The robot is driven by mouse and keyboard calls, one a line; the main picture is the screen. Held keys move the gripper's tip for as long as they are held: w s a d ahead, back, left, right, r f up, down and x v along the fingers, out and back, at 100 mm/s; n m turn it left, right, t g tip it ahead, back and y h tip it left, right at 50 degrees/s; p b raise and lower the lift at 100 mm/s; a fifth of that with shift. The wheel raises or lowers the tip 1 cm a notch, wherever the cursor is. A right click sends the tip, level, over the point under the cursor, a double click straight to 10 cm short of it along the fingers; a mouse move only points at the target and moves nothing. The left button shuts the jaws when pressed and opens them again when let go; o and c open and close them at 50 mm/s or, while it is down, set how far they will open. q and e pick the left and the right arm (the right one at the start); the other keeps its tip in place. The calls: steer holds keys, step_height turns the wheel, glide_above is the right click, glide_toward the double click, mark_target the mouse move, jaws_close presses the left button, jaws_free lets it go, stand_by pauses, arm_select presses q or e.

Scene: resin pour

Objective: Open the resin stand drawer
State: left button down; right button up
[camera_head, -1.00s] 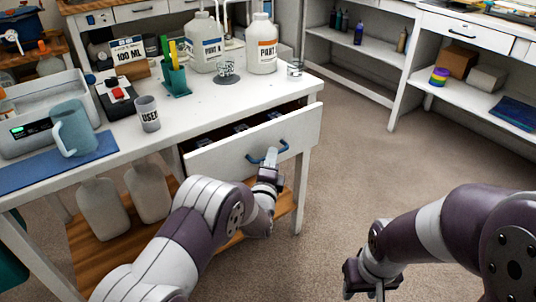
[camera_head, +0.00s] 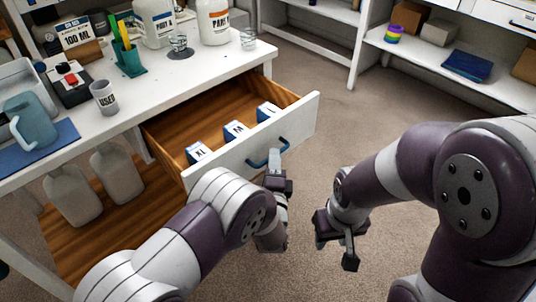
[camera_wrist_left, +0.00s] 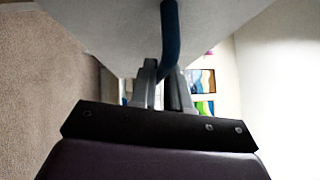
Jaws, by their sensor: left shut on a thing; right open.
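The resin stand drawer (camera_head: 240,153) is pulled well out of the white stand (camera_head: 225,62). Its wooden inside shows, with blue-and-white boxes (camera_head: 233,131) labelled XL, M and L near the front. My left gripper (camera_head: 273,160) is shut on the blue drawer handle (camera_head: 256,163), and the left wrist view shows the handle (camera_wrist_left: 170,40) between the fingers (camera_wrist_left: 163,85). The fingertips are partly hidden in the head view. My right gripper (camera_head: 336,240) is open and empty, above the floor to the right of the drawer.
The stand top holds a USED cup (camera_head: 104,98), a blue mug (camera_head: 30,122), a teal tool holder (camera_head: 130,62) and white bottles (camera_head: 214,20). Jugs (camera_head: 117,172) stand on the lower shelf. Carpet (camera_head: 335,115) is clear right of the drawer. White shelving (camera_head: 440,60) stands behind.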

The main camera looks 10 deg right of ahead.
arm_select(q)
steer(key=shift+f, duration=0.1)
steer(key=c, duration=1.2)
jaws_free()
steer(key=shift+o, duration=0.2)
steer(key=s+a+f+p, duration=0.1)
steer(key=s+a+p, duration=0.1)
steer(key=s, duration=1)
steer(key=shift+s+f+p, duration=0.25)
steer(key=shift+p, duration=0.1)
